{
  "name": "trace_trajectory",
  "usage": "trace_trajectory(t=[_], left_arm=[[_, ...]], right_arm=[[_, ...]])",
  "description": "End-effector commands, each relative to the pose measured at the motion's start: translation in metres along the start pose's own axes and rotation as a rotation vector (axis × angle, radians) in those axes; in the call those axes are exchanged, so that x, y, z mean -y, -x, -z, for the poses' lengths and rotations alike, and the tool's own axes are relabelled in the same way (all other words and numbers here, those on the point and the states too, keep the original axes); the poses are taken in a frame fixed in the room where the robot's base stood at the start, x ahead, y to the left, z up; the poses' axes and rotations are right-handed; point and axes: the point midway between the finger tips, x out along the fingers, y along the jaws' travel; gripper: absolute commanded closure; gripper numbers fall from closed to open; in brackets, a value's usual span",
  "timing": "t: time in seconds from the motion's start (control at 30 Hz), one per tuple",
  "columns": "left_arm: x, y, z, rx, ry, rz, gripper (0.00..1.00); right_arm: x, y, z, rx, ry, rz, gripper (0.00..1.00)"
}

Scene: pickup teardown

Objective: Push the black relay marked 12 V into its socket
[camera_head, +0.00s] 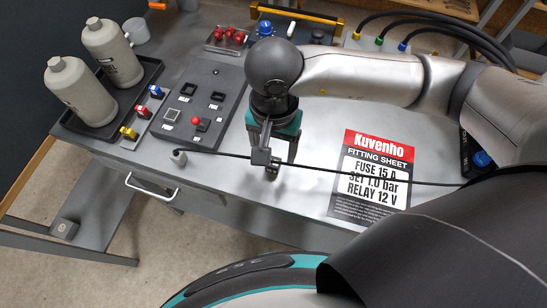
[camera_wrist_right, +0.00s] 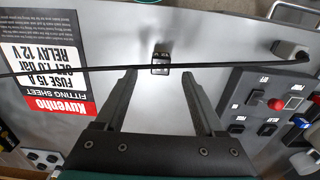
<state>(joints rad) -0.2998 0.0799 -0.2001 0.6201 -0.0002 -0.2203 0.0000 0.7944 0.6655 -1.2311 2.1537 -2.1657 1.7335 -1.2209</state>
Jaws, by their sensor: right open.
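My right gripper (camera_head: 279,168) is open and points down over the bench, right of the control panel. In the right wrist view my two fingers (camera_wrist_right: 160,75) stand well apart with nothing between them but bench. A small black block with white marking, apparently the relay (camera_wrist_right: 160,64), lies beyond the fingertips, centred between them. Its marking is too small to read surely. In the head view the gripper largely hides it. The socket (camera_head: 189,88) above the RELAY label is at the panel's upper left and looks empty. My left gripper is in neither view.
A thin black cable (camera_head: 350,170) runs across the bench from a grey post (camera_head: 179,157), past the gripper and close to the relay. A fitting sheet (camera_head: 372,180) lies to the right, reading RELAY 12 V. The panel (camera_head: 222,130) carries a red knob. Bottles stand in a black tray (camera_head: 155,68).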

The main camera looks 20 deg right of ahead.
Motion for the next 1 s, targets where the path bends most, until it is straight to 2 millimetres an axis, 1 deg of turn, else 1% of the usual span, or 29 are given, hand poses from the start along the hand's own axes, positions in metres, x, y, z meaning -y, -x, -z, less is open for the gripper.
trace_trajectory(t=[0.03,0.1,0.2,0.3,0.47,0.73,1.0], left_arm=[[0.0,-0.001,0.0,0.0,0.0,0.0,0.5],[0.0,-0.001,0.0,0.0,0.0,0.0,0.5],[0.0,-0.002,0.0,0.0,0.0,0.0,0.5],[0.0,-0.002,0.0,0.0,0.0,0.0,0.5],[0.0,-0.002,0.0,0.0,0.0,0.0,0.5],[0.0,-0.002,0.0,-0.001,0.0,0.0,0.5],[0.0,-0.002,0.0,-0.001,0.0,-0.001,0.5]], right_arm=[[-0.001,-0.011,-0.001,0.003,0.0,-0.003,0.29],[-0.001,-0.023,-0.001,0.003,-0.001,-0.003,0.29],[0.0,-0.037,-0.001,0.002,0.001,-0.002,0.29],[0.0,-0.048,-0.001,0.002,0.0,-0.001,0.29],[0.0,-0.055,0.0,0.0,0.002,0.001,0.29],[0.0,-0.056,0.0,0.0,0.002,0.001,0.29],[0.0,-0.056,0.0,0.0,0.001,0.001,0.59]])
